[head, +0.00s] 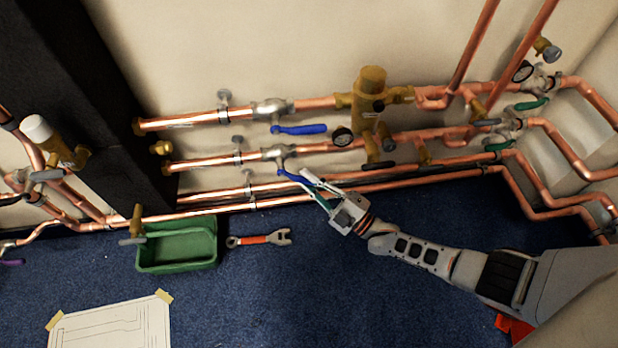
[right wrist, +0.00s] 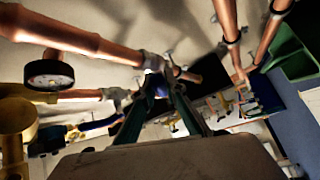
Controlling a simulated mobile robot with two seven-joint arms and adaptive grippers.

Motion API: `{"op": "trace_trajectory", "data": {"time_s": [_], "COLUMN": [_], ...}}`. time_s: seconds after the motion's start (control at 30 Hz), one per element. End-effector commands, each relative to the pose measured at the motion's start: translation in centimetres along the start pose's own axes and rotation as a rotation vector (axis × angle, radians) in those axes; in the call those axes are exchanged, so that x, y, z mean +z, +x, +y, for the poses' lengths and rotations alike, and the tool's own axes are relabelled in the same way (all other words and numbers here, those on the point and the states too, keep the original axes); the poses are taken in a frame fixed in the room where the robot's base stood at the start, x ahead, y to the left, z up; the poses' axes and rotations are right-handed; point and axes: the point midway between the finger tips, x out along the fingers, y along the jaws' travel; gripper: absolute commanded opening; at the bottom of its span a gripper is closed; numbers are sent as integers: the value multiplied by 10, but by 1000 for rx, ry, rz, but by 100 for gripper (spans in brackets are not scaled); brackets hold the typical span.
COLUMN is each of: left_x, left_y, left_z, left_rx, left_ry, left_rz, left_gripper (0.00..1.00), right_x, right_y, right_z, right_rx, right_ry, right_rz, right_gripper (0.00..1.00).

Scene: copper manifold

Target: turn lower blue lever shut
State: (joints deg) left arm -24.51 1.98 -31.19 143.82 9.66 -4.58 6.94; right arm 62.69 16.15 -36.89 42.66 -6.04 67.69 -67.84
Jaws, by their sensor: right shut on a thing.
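The lower blue lever (head: 291,176) sits on the silver valve of the lower copper pipe in the head view, pointing right and slightly down. My right gripper (head: 309,184) is at the lever's free end and shut on it, its arm coming from the lower right. In the right wrist view, a bit of the lever (right wrist: 160,92) shows between the two fingers; the fingers cover the rest. The upper blue lever (head: 299,129) lies nearly level below the upper pipe's valve (head: 271,108), apart from the gripper. My left gripper is out of view.
A brass fitting (head: 369,100) and a black gauge (head: 342,137) stand right of the levers. Copper pipes run low along the wall. A green crate (head: 177,262) and an orange-handled wrench (head: 262,239) lie on the blue floor. The floor's middle is clear.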

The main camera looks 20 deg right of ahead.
Motion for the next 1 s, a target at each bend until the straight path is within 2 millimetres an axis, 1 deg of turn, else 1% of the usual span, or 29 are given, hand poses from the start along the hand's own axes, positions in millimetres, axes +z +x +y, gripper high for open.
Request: {"op": "trace_trajectory", "data": {"time_s": [0.33,1.0], "left_x": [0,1], "left_y": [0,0], "left_z": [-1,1], "left_rx": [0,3], "left_ry": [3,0], "left_rz": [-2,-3], "left_gripper": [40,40], "right_x": [1,1], "right_y": [0,1], "right_z": [-7,-9], "right_rx": [47,75], "right_ry": [50,76], "right_rz": [12,21], "right_gripper": [0,0]}}
